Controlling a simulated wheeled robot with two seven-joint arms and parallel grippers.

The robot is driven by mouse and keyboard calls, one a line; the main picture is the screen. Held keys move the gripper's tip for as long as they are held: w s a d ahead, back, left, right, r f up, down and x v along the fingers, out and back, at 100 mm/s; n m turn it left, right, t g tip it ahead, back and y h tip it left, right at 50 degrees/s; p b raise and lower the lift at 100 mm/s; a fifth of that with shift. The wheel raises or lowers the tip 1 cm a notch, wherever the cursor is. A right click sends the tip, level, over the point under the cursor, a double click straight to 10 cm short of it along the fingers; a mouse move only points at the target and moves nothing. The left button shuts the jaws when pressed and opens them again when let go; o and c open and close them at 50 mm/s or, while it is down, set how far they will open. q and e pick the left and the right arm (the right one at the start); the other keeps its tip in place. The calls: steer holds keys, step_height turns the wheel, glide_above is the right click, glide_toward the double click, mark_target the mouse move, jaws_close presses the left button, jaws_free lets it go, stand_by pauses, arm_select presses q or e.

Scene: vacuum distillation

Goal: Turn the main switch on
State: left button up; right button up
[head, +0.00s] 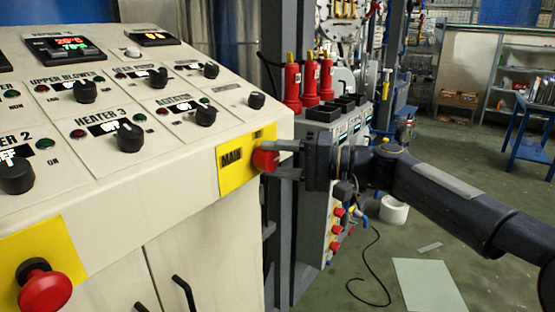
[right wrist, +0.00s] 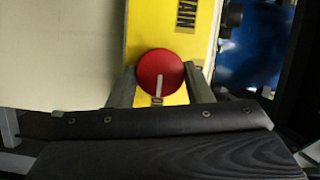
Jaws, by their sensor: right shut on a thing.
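The main switch (head: 264,160) is a round red knob on a yellow plate (head: 231,172) marked MAIN, at the right end of the control panel's front face. My right gripper (head: 277,160) reaches it from the right, with its fingers around the knob. In the right wrist view the red knob (right wrist: 160,76) sits between the two grey fingers (right wrist: 160,86), and a pale line on it runs roughly along the picture's vertical. The far part of the knob is hidden by the fingers in the head view. My left gripper is not in view.
The panel (head: 170,170) carries several black knobs and small displays. A red emergency button (head: 45,290) stands out at the lower left. A second cabinet with red fittings (head: 310,80) stands behind my right gripper.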

steer(key=o, duration=1)
steer(key=v, duration=0.8)
